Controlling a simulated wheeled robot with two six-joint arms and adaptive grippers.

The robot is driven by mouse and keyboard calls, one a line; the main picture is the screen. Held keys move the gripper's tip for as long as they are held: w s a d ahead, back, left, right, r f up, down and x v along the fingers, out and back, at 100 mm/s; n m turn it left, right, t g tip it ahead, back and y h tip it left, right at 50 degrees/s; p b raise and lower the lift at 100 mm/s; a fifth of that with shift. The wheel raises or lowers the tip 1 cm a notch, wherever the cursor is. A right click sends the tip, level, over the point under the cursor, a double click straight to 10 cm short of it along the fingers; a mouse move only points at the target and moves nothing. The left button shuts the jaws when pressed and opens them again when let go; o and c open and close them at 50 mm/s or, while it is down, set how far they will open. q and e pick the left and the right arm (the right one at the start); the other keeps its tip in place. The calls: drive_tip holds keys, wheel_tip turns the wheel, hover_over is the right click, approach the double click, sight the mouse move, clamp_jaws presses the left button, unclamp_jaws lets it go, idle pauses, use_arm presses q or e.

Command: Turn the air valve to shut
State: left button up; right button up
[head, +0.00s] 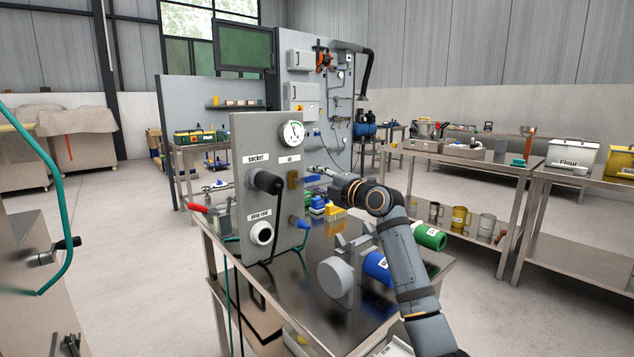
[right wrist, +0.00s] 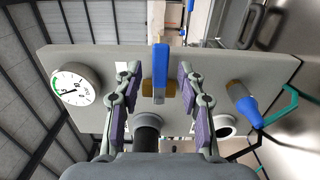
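The air valve is on the grey panel (head: 268,150). It has a brass body (head: 293,180) and a blue lever handle, seen in the right wrist view (right wrist: 160,70). The handle lies crosswise to the brass body there. My right gripper (right wrist: 159,76) is open, with one finger on each side of the handle and a gap on both sides. In the head view the right gripper (head: 318,172) is small and partly hard to make out beside the panel. A dark jointed shape at the lower left edge looks like my left gripper (head: 68,344); its fingers are unclear.
The panel also carries a pressure gauge (head: 291,132), a black plug (head: 266,181), a white round port (head: 262,233) and a blue connector (head: 299,223). A teal hose (head: 62,190) curves at the left.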

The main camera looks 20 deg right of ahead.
drive_tip(key=v, duration=1.2)
idle(0.4)
